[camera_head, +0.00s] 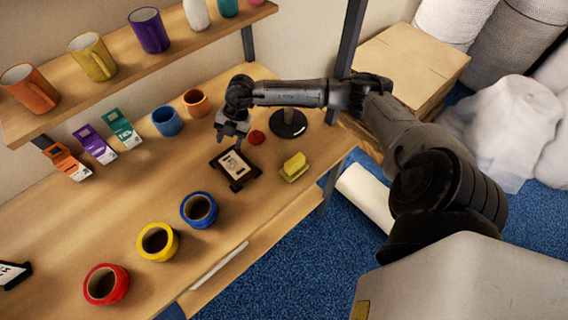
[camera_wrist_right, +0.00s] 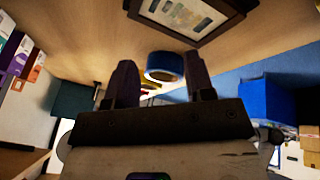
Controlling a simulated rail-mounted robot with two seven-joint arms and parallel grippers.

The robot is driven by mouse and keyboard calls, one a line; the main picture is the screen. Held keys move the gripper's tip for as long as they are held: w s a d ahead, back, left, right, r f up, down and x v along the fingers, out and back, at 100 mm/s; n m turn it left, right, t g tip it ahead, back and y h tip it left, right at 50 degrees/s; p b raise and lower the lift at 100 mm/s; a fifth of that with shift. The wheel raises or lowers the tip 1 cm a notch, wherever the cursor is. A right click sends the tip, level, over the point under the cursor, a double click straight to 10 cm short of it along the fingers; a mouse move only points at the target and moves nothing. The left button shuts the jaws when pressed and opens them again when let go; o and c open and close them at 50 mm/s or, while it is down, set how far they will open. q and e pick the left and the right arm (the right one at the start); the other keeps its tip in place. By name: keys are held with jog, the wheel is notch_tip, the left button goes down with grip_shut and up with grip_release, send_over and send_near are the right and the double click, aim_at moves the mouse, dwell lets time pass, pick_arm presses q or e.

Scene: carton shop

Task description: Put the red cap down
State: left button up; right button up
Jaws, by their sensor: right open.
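The red cap (camera_head: 256,137) is a small red disc lying on the wooden table, between my right gripper and a round black base. My right gripper (camera_head: 231,134) points down just left of the cap, apart from it, above the black-framed card. In the right wrist view the two fingers of the gripper (camera_wrist_right: 160,70) are spread with nothing between them; the cap does not show there. My left gripper is not in view.
The black-framed card (camera_head: 234,167) lies close in front of the gripper, with a yellow block (camera_head: 294,166) to its right. The round black base (camera_head: 288,124), an orange mug (camera_head: 196,102) and a blue mug (camera_head: 167,121) stand nearby. Blue (camera_head: 199,210), yellow (camera_head: 158,242) and red (camera_head: 106,284) tape rolls lie nearer the front.

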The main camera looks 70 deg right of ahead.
jog(key=a+r+m+t+y, duration=0.1)
jog(key=a+r+t+y, duration=0.2)
jog(key=a, duration=0.4)
jog(key=a+r+m+t+y, duration=0.1)
jog(key=a+t+y, duration=0.1)
jog(key=a+t, duration=0.4)
jog(key=a+r+m+t+y, duration=0.2)
jog(key=a+r+t+y, duration=0.1)
jog(key=a, duration=0.5)
jog(key=s+d+f+m+g+h, duration=0.1)
jog(key=s+d+f+m+h, duration=0.4)
jog(key=s+f+m+h, duration=0.65)
jog(key=s+a+f+m+g, duration=0.1)
jog(key=s+a+g, duration=0.1)
jog(key=s+g, duration=0.2)
jog(key=s+a+f+m+g, duration=0.1)
jog(key=s+g, duration=0.4)
jog(key=s, duration=0.6)
jog(key=shift+a+f+g, duration=0.3)
jog(key=shift+a+f, duration=0.3)
jog(key=shift+a, duration=0.1)
